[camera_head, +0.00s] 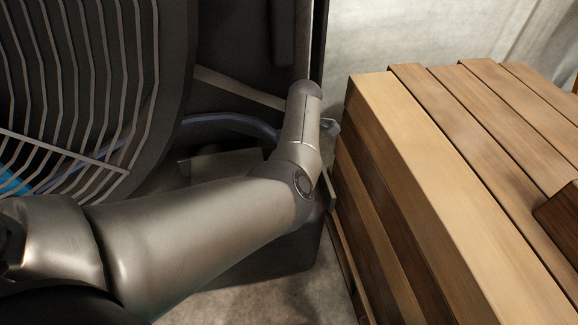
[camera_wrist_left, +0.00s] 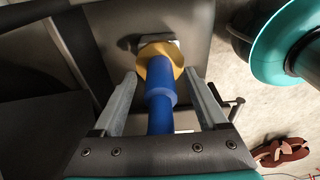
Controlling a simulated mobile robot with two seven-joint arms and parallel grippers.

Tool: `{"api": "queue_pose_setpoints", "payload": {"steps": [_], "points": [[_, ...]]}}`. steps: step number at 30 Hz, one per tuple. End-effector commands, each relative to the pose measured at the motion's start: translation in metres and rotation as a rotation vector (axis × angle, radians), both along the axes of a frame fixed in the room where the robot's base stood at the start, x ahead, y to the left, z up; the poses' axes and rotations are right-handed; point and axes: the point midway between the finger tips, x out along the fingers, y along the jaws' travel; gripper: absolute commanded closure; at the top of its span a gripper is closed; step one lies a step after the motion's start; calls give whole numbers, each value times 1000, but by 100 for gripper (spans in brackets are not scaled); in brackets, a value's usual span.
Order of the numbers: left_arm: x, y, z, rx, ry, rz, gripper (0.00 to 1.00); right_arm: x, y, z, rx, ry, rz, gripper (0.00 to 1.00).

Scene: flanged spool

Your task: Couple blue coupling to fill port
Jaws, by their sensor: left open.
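The blue coupling (camera_wrist_left: 160,95) shows in the left wrist view as a stepped blue cylinder with a yellow collar (camera_wrist_left: 158,60) at its far end. The collar is up against a pale metal fitting (camera_wrist_left: 166,44) on a dark panel, perhaps the fill port; I cannot tell whether they are joined. My left gripper (camera_wrist_left: 160,80) is open, with one finger on each side of the coupling and visible gaps between. In the head view my left arm hides the coupling and most of the gripper. My right gripper is in neither view.
A slatted wooden crate (camera_head: 445,150) stands close to the right of my left wrist. A dark machine with a ribbed grille (camera_head: 80,90) fills the left, with a blue hose (camera_head: 225,119) behind my arm. A reddish-brown object (camera_wrist_left: 282,151) lies on the floor.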

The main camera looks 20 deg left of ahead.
Motion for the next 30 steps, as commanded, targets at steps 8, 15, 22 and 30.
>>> {"api": "queue_pose_setpoints", "payload": {"steps": [8, 15, 22, 30], "points": [[-1, 0, -1, -2, 3, -1, 24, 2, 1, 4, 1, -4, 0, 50], [0, -1, 6, 0, 0, 0, 24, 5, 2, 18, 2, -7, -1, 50], [2, -4, 29, -1, -1, 0, 24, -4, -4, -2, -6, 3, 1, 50], [5, -7, 56, 0, -1, -1, 24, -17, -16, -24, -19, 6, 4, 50]]}}
